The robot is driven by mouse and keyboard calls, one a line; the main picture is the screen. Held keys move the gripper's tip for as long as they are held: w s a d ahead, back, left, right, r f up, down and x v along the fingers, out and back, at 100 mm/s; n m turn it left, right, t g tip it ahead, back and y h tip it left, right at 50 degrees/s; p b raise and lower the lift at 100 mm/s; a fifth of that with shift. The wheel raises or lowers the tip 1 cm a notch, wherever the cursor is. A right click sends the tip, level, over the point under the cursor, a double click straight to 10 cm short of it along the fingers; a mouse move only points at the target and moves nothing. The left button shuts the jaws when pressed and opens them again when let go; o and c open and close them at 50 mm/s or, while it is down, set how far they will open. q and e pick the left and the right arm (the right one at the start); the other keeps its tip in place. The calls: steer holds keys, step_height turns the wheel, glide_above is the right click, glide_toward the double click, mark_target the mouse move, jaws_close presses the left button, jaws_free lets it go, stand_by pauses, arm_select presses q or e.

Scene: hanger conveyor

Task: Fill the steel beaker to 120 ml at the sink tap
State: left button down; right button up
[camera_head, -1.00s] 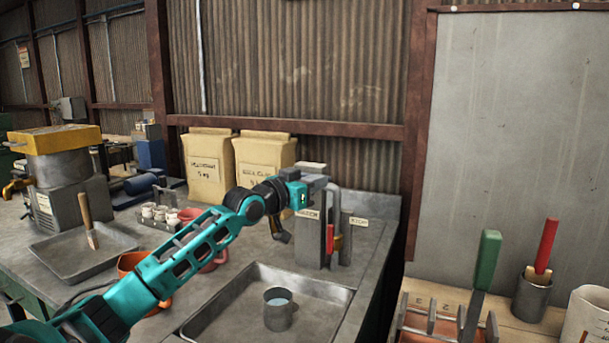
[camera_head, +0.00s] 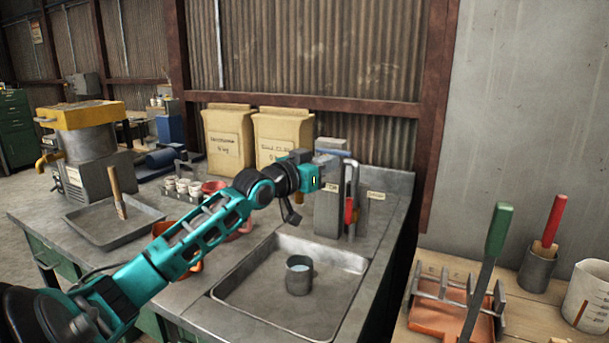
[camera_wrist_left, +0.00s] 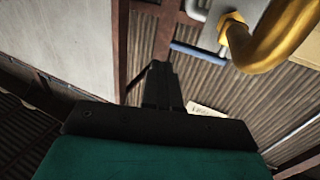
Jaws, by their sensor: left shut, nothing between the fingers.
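The steel beaker (camera_head: 299,278) stands upright in the sink basin (camera_head: 238,291) with some water in it. Its exact level cannot be read. The grey sink tap (camera_head: 328,212) stands at the back of the basin, with a red lever (camera_head: 349,210) on its right. A brass spout shows large in the left wrist view (camera_wrist_left: 262,48). My left gripper (camera_head: 322,168) is at the upper part of the tap, its fingers hard to make out there. In the left wrist view (camera_wrist_left: 160,82) its fingers are together and empty. My right gripper is out of view.
Two tan sacks (camera_head: 284,138) stand behind. A grey tray (camera_head: 95,222) is farther left. A wooden bench (camera_head: 524,310) with a red-orange tool rack (camera_head: 436,313) is at right.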

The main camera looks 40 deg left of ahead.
arm_select(q)
steer(key=s+d, duration=0.2)
steer(key=s, duration=0.5)
steer(key=shift+s+d+f+b, duration=0.15)
steer(key=shift+d+f+b, duration=0.05)
steer(key=shift+b, duration=0.1)
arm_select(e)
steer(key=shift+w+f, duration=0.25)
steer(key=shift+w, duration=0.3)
